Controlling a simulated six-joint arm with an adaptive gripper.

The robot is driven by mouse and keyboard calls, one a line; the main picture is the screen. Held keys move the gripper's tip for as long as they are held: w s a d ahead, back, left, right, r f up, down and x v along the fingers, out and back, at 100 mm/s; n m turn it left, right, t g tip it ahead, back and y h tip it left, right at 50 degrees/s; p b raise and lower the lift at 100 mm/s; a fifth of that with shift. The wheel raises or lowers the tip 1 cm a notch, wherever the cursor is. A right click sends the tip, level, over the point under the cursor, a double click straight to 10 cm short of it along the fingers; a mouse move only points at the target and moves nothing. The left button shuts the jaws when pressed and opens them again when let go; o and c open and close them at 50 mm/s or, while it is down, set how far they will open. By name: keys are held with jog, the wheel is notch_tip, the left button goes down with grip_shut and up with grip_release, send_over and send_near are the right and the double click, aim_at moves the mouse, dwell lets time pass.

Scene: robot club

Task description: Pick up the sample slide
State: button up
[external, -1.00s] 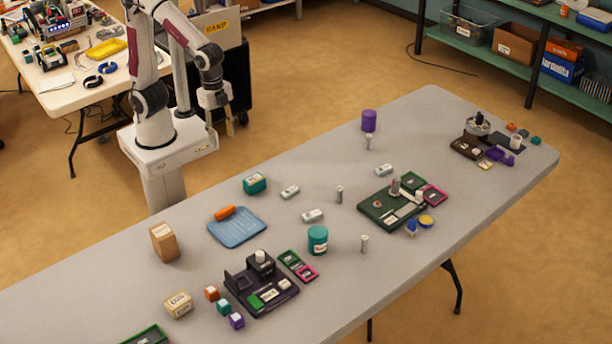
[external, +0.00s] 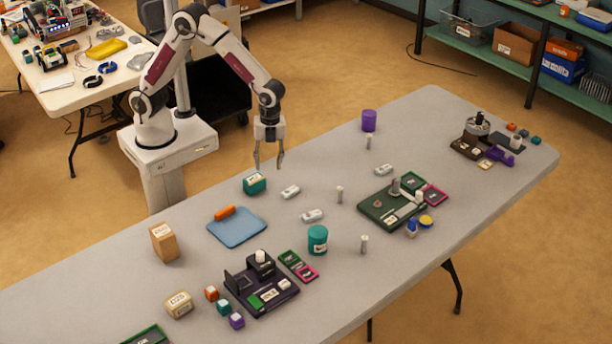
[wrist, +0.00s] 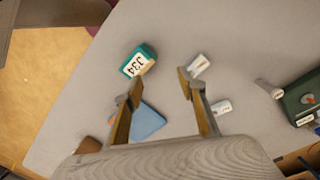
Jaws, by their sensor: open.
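My gripper (external: 268,160) is open and empty, pointing down above the table's back edge. In the wrist view its fingers (wrist: 157,88) stand apart with bare table between them. I cannot tell for sure which thing is the sample slide. Small white labelled pieces lie on the table: one (external: 290,192) just in front of my gripper, one (external: 312,216) closer to the camera, one (external: 384,170) to the right. Two also show in the wrist view, one by the right fingertip (wrist: 199,65) and one to the right (wrist: 221,107).
A teal labelled box (external: 255,184) stands close to my gripper. A blue mat (external: 238,225) holds an orange piece (external: 224,213). A teal jar (external: 318,240), a green tray (external: 376,212), a dark tray unit (external: 276,306) and small upright posts stand around.

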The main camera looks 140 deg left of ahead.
aim_at(290, 190)
jog(key=w+a+m, duration=0.1)
jog(key=w+m, duration=0.1)
jog(key=w+a+f+m, duration=0.1)
jog(key=a+m, duration=0.1)
jog(key=m, duration=0.1)
jog(key=w+a+f+m, duration=0.1)
jog(key=w+m, duration=0.1)
jog(key=shift+w+a+t, duration=0.25)
jog(key=shift+w+t, duration=0.05)
jog(key=shift+w, duration=0.05)
jog(key=shift+w+a+r+m, duration=0.1)
jog(key=shift+w+m, duration=0.1)
jog(key=shift+m, duration=1.7)
jog(key=shift+f, duration=1.3)
jog(key=shift+d+f, duration=0.2)
jog(key=shift+f, duration=2.4)
